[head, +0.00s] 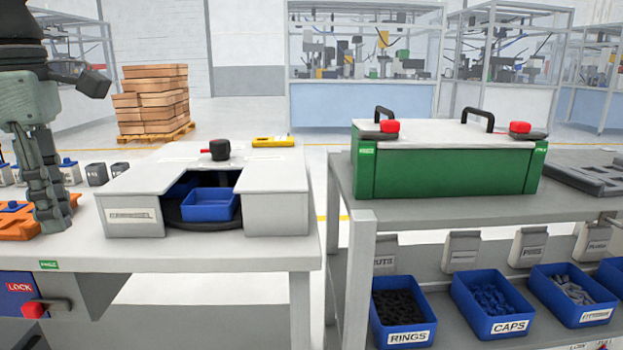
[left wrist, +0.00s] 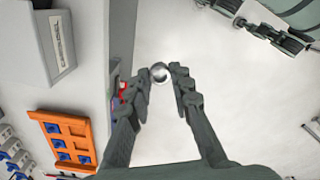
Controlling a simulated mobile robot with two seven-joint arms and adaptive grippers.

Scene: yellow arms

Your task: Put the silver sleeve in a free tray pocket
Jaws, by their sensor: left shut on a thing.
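My left gripper (head: 53,212) hangs at the left of the head view, fingers down, in front of the bench. In the left wrist view my left gripper (left wrist: 162,75) is shut on the silver sleeve (left wrist: 160,73), a small shiny ring between the fingertips. Below the sleeve is pale floor. The orange tray (left wrist: 41,116) lies on the bench, to the lower left of the sleeve in that view. Blue pieces show in several pockets. The tray (head: 14,230) is cut off and partly hidden in the head view.
A grey fixture (head: 133,208) with a blue bin (head: 211,207) in its opening stands on the bench (head: 200,256). Small grey blocks (head: 97,174) stand behind the tray. A red LOCK handle (head: 40,309) sticks out at the front. A green-sided station (head: 450,172) stands right.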

